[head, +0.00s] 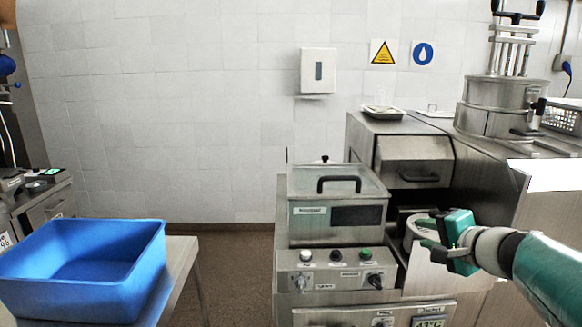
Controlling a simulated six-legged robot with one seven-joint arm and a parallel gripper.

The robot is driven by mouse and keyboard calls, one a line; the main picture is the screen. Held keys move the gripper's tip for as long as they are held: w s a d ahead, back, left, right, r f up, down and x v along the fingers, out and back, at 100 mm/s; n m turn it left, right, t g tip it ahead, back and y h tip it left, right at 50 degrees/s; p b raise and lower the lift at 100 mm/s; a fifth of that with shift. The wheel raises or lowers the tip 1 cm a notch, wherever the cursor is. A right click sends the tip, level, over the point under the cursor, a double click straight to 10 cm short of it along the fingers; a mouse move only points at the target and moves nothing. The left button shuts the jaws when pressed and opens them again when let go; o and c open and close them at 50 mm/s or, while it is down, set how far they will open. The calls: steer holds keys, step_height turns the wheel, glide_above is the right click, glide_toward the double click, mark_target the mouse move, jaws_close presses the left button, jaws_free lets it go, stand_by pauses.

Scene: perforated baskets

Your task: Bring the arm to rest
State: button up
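My arm comes in from the right edge, green and grey. My gripper (428,234) points left, with its two dark green fingers apart and nothing seen between them. It is in front of a round pale container (417,240) in the dark recess of the steel machine. I cannot tell whether it touches that container. The gripper is just right of the control panel (336,272) with its knobs and buttons.
A steel unit with a black-handled lid (338,182) stands left of the gripper. A blue bin (130,285) sits on a table at the left. A grey perforated basket (563,117) is at the far right. Open floor (235,270) lies between table and machine.

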steer(key=s+a+f+n+g, duration=0.2)
steer(key=s+a+n, duration=0.1)
steer(key=s+a, duration=0.25)
steer(key=s+a+f+n+g, duration=0.3)
steer(key=s+a+n, duration=0.15)
steer(key=a, duration=0.25)
steer(key=s+f+n+g+h, duration=0.2)
steer(key=s+f+n+h, duration=0.2)
steer(key=s, duration=0.8)
steer(key=shift+f+n, duration=0.45)
steer(key=shift+f, duration=0.2)
